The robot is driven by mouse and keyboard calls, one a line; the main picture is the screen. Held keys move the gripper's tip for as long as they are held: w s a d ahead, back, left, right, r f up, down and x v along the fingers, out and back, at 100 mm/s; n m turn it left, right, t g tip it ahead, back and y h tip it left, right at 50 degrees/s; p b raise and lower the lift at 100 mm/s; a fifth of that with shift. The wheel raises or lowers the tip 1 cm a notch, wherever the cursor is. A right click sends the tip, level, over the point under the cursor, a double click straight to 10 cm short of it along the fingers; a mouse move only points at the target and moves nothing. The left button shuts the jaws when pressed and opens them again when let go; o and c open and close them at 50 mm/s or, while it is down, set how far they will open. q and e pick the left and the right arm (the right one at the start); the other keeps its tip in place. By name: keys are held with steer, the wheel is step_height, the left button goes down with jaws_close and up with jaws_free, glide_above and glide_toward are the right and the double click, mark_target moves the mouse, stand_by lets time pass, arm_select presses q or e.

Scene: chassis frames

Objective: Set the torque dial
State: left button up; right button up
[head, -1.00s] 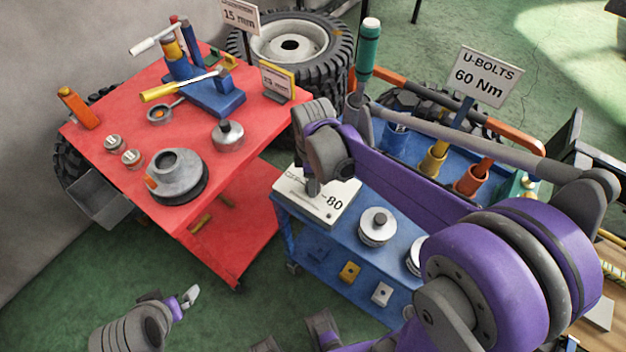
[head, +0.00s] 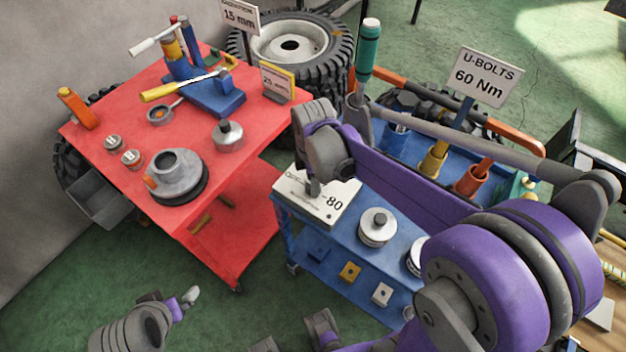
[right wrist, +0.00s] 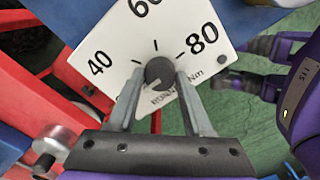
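The torque dial is a white plate (head: 335,205) on the blue cart, with "80" showing in the head view. The right wrist view shows its face (right wrist: 125,45) with 40, 60 and 80 and a dark round knob (right wrist: 160,73) at the middle. My right gripper (head: 313,188) points down at the dial and hides the knob in the head view. In the right wrist view its two fingers (right wrist: 161,78) flank the knob and appear to touch it on both sides. The knob's setting is hard to read. My left gripper (head: 188,297) is low at the left, away from the dial.
A red cart (head: 95,105) with tools and metal parts stands at the left. The blue cart (head: 345,240) also bears round metal parts (head: 377,227). A "U-BOLTS 60 Nm" sign (head: 482,76) stands behind.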

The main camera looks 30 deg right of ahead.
steer(key=o, duration=0.4)
step_height(320, 180, up, 11)
steer(key=shift+f+p, duration=0.1)
steer(key=shift+p, duration=0.45)
stand_by(0.3)
steer(key=s+a+f+m+t+p, duration=0.1)
steer(key=s+m, duration=0.3)
steer(key=m, duration=0.1)
steer(key=s+a+f+m+t+p, duration=0.1)
steer(key=s+f+m+t, duration=0.1)
steer(key=s+m, duration=0.2)
steer(key=s+a+f+m+t+p, duration=0.1)
steer(key=s+m+t, duration=0.1)
steer(key=s+m, duration=0.2)
steer(key=shift+f+m, duration=0.3)
steer(key=shift+m, duration=0.5)
